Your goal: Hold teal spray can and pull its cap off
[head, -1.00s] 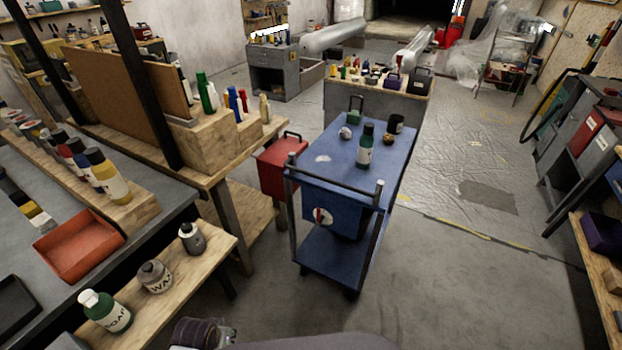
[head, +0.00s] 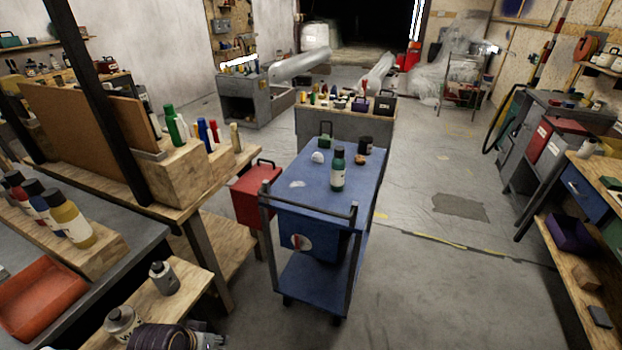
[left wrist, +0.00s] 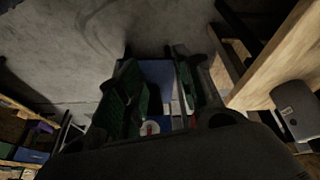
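The teal spray can (head: 338,172) stands upright on top of the blue cart (head: 312,188), near its front right part. It has a dark green-teal body, a pale label and a dark cap on top. My left arm shows at the bottom edge of the head view, well short of the cart, with its gripper mostly cut off. In the left wrist view my left gripper (left wrist: 157,95) has its two green-padded fingers apart, with nothing between them. The blue cart shows beyond the fingers. My right gripper is not in view.
The cart top also holds a white lump (head: 317,157), a dark cup (head: 365,145) and a small green box (head: 325,141). A red toolbox (head: 256,187) is left of the cart. A wooden bench (head: 160,300) with cans borders my left. Floor right of the cart is clear.

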